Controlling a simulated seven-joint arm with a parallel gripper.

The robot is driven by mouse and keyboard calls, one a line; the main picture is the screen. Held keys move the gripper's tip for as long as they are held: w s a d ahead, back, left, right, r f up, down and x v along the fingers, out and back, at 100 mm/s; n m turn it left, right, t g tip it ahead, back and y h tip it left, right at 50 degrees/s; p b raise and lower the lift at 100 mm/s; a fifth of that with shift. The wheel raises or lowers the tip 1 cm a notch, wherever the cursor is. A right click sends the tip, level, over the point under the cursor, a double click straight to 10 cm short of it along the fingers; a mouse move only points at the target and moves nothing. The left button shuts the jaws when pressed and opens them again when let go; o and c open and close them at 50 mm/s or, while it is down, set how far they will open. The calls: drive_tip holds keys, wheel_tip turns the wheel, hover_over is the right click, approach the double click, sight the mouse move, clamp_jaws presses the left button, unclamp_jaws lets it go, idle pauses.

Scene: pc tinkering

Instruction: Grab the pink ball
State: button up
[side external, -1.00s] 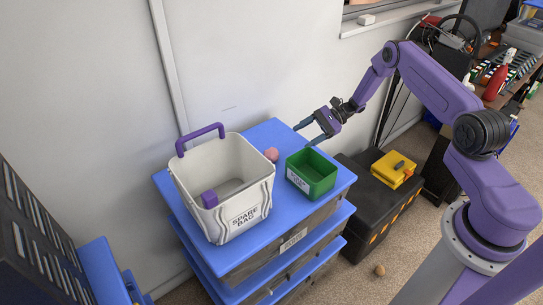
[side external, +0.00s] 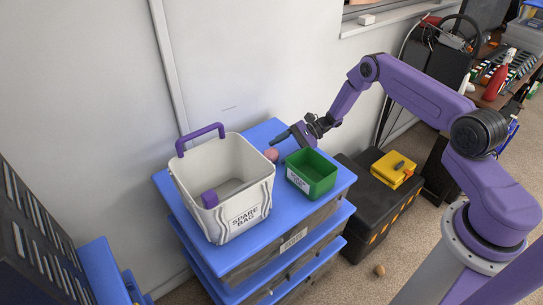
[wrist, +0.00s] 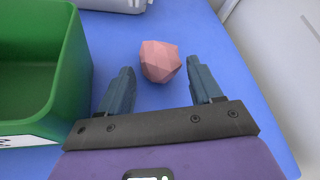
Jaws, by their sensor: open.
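The pink ball (side external: 271,154) rests on the blue top of the drawer unit, between the white bag-shaped bin and the green box. In the wrist view the pink ball (wrist: 160,61) is faceted and lies just beyond and between my fingertips. My gripper (side external: 283,143) is low over the blue top beside the ball. It also shows in the wrist view (wrist: 160,75), with its two dark fingers spread apart and nothing between them but the near edge of the ball. I cannot tell whether a finger touches the ball.
The green box (wrist: 76,85) stands close to the left of my gripper in the wrist view. The wall (side external: 255,60) is behind. The blue surface (wrist: 235,75) right of the fingers is clear.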

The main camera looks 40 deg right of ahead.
drive_tip(key=c, duration=0.7)
drive_tip(key=shift+r, duration=0.15)
